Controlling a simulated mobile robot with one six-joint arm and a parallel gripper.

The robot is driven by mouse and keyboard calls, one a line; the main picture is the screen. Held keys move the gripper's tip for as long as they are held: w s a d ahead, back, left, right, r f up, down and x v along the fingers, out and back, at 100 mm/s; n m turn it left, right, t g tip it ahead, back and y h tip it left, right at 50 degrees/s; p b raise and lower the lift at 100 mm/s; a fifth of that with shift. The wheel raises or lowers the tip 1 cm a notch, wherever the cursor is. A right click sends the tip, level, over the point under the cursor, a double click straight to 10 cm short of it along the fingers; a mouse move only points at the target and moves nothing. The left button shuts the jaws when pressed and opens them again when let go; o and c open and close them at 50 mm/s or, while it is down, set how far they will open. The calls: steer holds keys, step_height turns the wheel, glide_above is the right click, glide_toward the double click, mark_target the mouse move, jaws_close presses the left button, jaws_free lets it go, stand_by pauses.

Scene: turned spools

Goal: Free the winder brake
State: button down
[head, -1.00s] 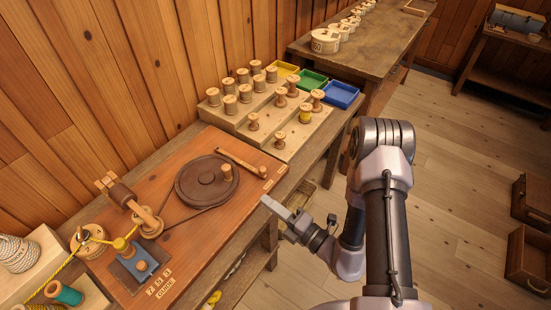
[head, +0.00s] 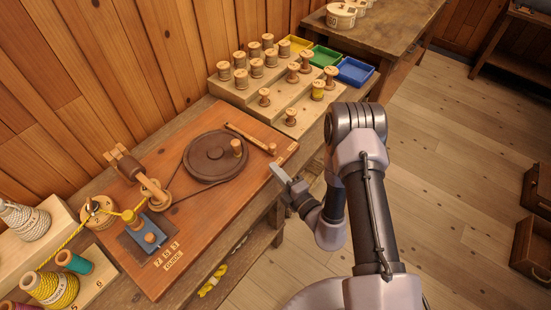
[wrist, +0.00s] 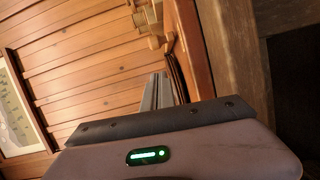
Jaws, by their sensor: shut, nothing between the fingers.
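The winder is a reddish wooden board (head: 200,235) on the bench, with a round dark brown turntable (head: 216,156) that has an upright peg. A slim wooden bar (head: 250,137) with a round knob (head: 271,149) at its right end lies behind the turntable; it looks like the brake lever. My gripper (head: 276,170) is shut and empty beside the board's right front edge, apart from the bar. In the wrist view its closed fingers (wrist: 158,91) point toward the board's edge (wrist: 195,45), seen sideways. Whether the bar touches the turntable is too small to tell.
A stepped rack (head: 245,95) of several wooden spools stands behind the board, with yellow, green and blue trays (head: 355,71) beside it. A blue guide block (head: 150,238) with yellow cord is at the board's left front. Open floor (head: 440,190) lies to the right.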

steer(key=w, duration=0.3)
steer(key=w+b, duration=0.1)
steer(key=shift+w+a+f, duration=0.2)
steer(key=shift+a, duration=0.05)
steer(key=shift+w+d, duration=0.1)
steer(key=shift+w, duration=0.5)
steer(key=w+d+n+g+y+b, duration=0.1)
steer(key=w, duration=0.1)
steer(key=w+d+n+g+y+b, duration=0.1)
steer(key=w+d, duration=0.1)
steer(key=w, duration=0.1)
steer(key=w+d+n+g+y+b, duration=0.1)
steer(key=w+d, duration=0.1)
steer(key=shift+w+d+f, duration=0.1)
steer(key=shift+w+d, duration=0.05)
steer(key=shift+w, duration=0.2)
steer(key=shift+w+d+r, duration=0.15)
steer(key=shift+w+r, duration=0.05)
